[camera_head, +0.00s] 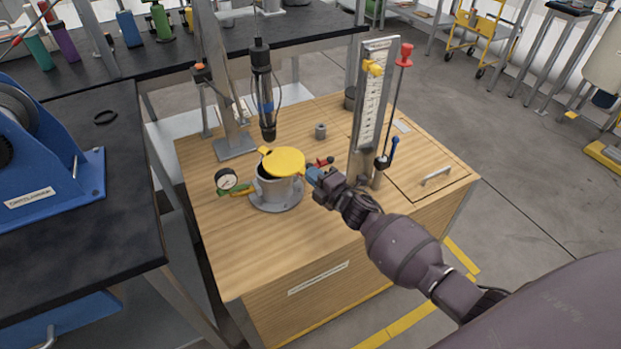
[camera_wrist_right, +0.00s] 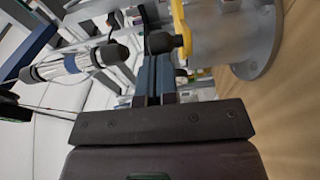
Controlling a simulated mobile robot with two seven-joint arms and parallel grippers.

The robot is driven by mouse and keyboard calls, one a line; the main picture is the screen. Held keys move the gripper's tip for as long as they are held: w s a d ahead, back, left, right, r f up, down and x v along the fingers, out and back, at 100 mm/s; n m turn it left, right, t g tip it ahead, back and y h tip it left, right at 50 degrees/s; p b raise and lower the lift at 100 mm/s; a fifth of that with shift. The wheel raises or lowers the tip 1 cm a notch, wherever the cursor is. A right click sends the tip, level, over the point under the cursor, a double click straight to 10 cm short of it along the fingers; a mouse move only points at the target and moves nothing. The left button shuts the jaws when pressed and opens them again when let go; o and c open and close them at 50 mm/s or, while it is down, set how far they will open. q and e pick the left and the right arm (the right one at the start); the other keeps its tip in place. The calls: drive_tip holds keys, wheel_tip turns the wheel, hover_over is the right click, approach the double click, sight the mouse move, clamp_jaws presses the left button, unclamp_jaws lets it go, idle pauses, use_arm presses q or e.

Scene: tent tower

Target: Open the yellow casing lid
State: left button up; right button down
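The yellow lid (camera_head: 284,161) sits over the grey round casing (camera_head: 278,192) on the wooden cabinet top. A dark gap shows under its left side, so it looks partly raised or tilted. In the right wrist view the lid (camera_wrist_right: 181,22) is seen edge-on beside the grey casing (camera_wrist_right: 225,30). My right gripper (camera_head: 311,174) is at the lid's right edge. In the right wrist view its blue fingers (camera_wrist_right: 155,62) are close together, with tips against or very near a black knob (camera_wrist_right: 167,42) beside the lid. My left gripper is not in view.
A pressure gauge (camera_head: 227,180) is left of the casing. A dark device (camera_head: 263,90) hangs just behind it. A tall scale panel (camera_head: 374,105) with a red-topped rod (camera_head: 404,60) stands behind my right wrist. The cabinet top's front (camera_head: 245,255) is clear.

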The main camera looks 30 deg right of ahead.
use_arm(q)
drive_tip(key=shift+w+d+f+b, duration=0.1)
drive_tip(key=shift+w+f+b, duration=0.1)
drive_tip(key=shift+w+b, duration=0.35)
use_arm(e)
drive_tip(key=w+d, duration=0.3)
drive_tip(key=d, duration=0.2)
drive_tip(key=shift+w+d, duration=0.25)
drive_tip(key=shift+d, duration=0.05)
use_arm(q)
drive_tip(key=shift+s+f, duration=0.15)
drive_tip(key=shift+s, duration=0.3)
use_arm(e)
drive_tip(key=shift+s, duration=0.1)
